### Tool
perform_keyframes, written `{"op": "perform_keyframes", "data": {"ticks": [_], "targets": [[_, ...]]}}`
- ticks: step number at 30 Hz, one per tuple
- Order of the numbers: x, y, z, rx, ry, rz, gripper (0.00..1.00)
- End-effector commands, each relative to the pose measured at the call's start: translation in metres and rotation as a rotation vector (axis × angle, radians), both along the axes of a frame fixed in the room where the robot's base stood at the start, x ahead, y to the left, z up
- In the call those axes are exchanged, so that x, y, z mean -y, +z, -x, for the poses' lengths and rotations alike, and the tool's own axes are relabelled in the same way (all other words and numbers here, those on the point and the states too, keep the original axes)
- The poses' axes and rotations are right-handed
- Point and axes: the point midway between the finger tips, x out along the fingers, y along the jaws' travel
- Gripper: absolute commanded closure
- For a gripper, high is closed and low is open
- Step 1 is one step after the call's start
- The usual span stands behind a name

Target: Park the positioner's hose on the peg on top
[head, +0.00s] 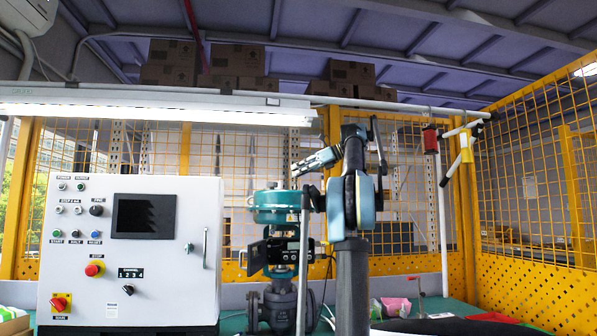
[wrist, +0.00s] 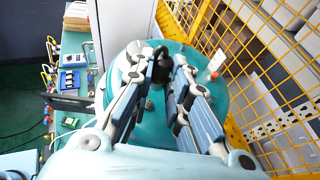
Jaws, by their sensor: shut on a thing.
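The valve (head: 282,310) carries a black positioner (head: 272,254) with a small display, below a round teal actuator (head: 278,207). My gripper (head: 297,171) is above the actuator, its fingers pointing left and slightly down. In the wrist view, my gripper (wrist: 167,58) is over the teal actuator top (wrist: 222,100), with a dark piece of the hose (wrist: 164,70) between the fingertips. The fingers hide much of it. A thin dark length of hose (head: 326,277) hangs right of the positioner. I cannot make out the peg clearly; the fingers cover part of the actuator top.
A white control cabinet (head: 90,285) stands left of the valve. Yellow mesh fencing (head: 535,200) closes the back and right. The green bench (head: 446,305) holds small items at right. In the wrist view, loose parts lie on the bench (wrist: 73,45) at left.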

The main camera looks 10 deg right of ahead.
Motion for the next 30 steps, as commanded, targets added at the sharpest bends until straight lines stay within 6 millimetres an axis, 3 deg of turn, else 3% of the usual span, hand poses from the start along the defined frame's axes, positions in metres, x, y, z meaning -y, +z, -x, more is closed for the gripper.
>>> {"op": "perform_keyframes", "data": {"ticks": [13,30], "targets": [[0.003,-0.031,0.0,0.0,-0.003,0.0,1.0],[0.002,-0.036,0.001,0.0,-0.003,0.0,1.0]]}}
